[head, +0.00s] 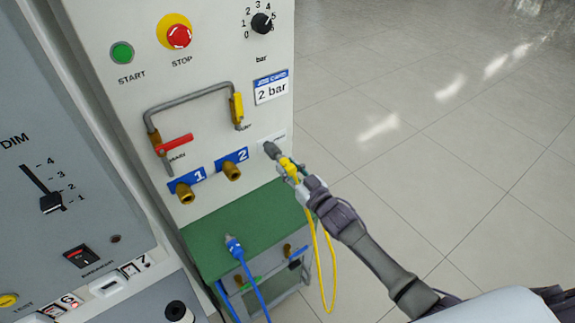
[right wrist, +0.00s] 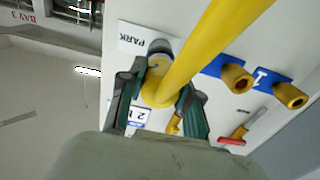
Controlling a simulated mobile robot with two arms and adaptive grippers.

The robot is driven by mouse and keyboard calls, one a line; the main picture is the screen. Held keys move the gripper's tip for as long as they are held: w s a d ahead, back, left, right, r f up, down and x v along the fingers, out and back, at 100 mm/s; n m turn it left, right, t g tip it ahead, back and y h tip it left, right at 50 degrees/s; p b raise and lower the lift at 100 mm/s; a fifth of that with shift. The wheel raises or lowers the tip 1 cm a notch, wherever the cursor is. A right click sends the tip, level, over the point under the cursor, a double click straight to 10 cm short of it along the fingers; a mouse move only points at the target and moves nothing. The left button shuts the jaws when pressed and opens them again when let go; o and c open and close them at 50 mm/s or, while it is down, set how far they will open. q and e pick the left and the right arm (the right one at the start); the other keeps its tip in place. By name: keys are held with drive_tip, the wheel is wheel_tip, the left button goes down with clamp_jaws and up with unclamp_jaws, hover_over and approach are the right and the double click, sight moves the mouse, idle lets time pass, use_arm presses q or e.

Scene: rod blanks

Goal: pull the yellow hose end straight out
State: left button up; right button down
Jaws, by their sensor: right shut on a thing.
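The yellow hose end (head: 287,163) is at the grey parking stub (head: 271,149) on the front of the panel, in line with it. My right gripper (head: 291,170) is shut on the yellow hose end. In the right wrist view the two dark fingers of the gripper (right wrist: 160,95) stand on either side of the yellow hose end (right wrist: 155,88), with the grey stub (right wrist: 160,47) just beyond it, by the PARK label (right wrist: 134,40). I cannot tell how far the end sits on the stub. The yellow hose (head: 331,265) hangs down in a loop. My left gripper is out of view.
Brass ports 1 (head: 186,193) and 2 (head: 231,172) are left of the stub. Above are a red-handled valve (head: 174,143) and a yellow-handled valve (head: 237,110). A blue hose end (head: 233,245) is at the green shelf (head: 208,240). Open floor lies to the right.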

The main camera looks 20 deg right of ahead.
drive_tip(key=shift+s, duration=0.15)
drive_tip(key=shift+s+d+r, duration=0.1)
drive_tip(key=shift+s+d, duration=0.1)
drive_tip(key=shift+s, duration=0.15)
drive_tip(key=shift+p+v, duration=0.9)
drive_tip(key=shift+v, duration=0.25)
drive_tip(key=shift+s+d+p, duration=0.15)
drive_tip(key=shift+s+p, duration=0.15)
drive_tip(key=shift+s, duration=0.15)
drive_tip(key=p, duration=0.2)
approach(293, 173)
drive_tip(key=x, duration=0.2)
drive_tip(key=shift+w, duration=0.35)
